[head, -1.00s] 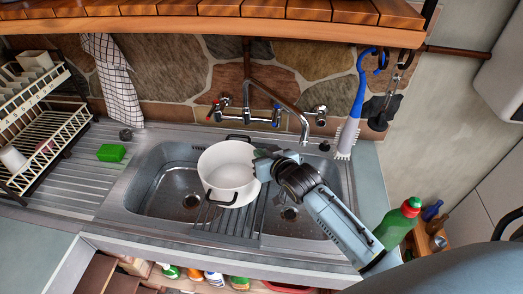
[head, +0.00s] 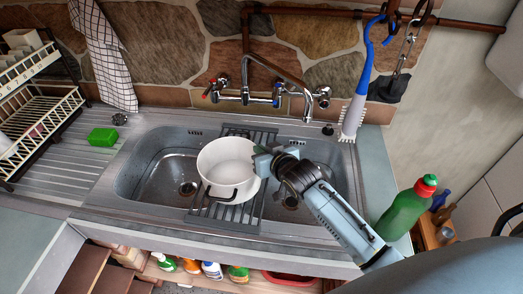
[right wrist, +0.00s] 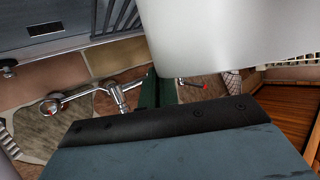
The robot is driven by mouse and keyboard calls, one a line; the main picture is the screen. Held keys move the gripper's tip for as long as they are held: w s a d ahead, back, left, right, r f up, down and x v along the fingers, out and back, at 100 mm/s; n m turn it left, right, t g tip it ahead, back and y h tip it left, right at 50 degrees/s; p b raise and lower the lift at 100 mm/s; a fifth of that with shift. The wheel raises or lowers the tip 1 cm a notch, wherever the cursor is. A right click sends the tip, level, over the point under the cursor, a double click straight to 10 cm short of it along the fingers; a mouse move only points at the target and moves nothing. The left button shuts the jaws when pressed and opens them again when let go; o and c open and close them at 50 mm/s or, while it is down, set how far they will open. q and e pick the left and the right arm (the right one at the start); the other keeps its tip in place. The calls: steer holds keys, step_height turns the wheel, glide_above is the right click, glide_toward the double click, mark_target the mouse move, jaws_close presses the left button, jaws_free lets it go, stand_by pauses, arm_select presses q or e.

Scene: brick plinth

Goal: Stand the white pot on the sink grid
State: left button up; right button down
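The white pot (head: 224,166) is upright over the middle of the sink, above the dark sink grid (head: 240,214). The grid lies front to back across the sink, its bars showing behind and in front of the pot. I cannot tell whether the pot's base touches it. One black handle faces the front. My right gripper (head: 262,162) is shut on the pot's right-hand side at the rim. In the right wrist view the pot's pale wall (right wrist: 230,35) fills the upper right, and the fingertips are mostly hidden. My left gripper is not in view.
The tap (head: 280,90) stands behind the sink. A green sponge (head: 103,137) and a dish rack (head: 40,115) are at left. Basins lie open on both sides of the grid.

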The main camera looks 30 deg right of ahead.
steer(key=shift+f+b, duration=0.3)
steer(key=shift+f, duration=0.1)
stand_by(0.4)
steer(key=c, duration=1.6)
jaws_free()
steer(key=shift+f, duration=0.1)
